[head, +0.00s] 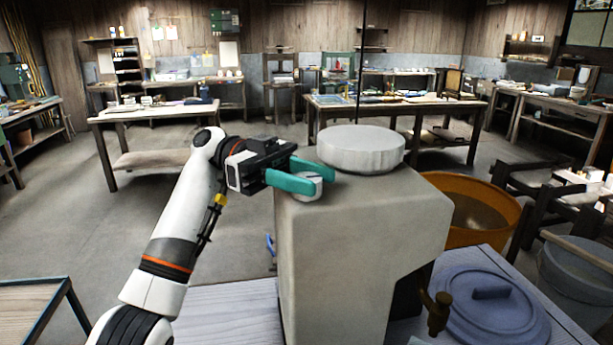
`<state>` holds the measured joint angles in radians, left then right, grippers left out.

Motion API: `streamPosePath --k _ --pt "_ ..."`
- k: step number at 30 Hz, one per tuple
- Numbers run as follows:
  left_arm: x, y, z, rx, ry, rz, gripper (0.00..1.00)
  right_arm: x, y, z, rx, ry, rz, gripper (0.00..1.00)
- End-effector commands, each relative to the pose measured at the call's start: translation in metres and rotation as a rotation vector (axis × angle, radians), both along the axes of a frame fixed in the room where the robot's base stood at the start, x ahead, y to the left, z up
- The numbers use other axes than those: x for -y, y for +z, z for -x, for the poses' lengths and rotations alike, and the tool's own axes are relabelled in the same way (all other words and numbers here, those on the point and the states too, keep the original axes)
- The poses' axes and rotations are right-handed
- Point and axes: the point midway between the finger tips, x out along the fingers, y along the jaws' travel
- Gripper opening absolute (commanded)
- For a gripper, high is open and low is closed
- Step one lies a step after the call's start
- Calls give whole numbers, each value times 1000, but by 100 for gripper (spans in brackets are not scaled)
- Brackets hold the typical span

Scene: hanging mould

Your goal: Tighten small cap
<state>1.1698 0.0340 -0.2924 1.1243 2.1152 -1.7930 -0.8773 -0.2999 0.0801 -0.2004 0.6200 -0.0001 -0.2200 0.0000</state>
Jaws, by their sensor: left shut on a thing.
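A small white cap (309,188) sits on the top left part of a big pale grey block-shaped container (370,238). My left gripper (307,177) reaches in from the left and is shut on the small cap, with its green fingers on either side of it. The fingers hide part of the cap, and whether it sits fully down cannot be seen. A large round white cap (361,148) lies on the container top, behind and right of the small one. My right gripper is not in view.
The container stands on a pale wooden table (229,312). An orange tub (478,208), a blue-grey lid (491,305) and a grey bucket (577,275) are at the right. Workbenches stand farther back, with open floor at the left.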

Motion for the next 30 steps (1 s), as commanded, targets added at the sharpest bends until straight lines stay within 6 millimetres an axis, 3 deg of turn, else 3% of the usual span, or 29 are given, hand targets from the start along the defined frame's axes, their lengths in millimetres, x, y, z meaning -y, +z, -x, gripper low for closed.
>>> streamPosePath --k 8,9,12,23,30 --pt "0 0 0 1 -1 -1 15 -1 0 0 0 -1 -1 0" --pt "0 0 0 1 -1 -1 44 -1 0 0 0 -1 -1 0" --pt "0 0 0 0 -1 0 59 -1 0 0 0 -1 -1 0" --pt "-4 1 -4 -1 2 0 59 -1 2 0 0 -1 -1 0" --pt "-39 4 -28 -4 5 0 59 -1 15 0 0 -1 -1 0"
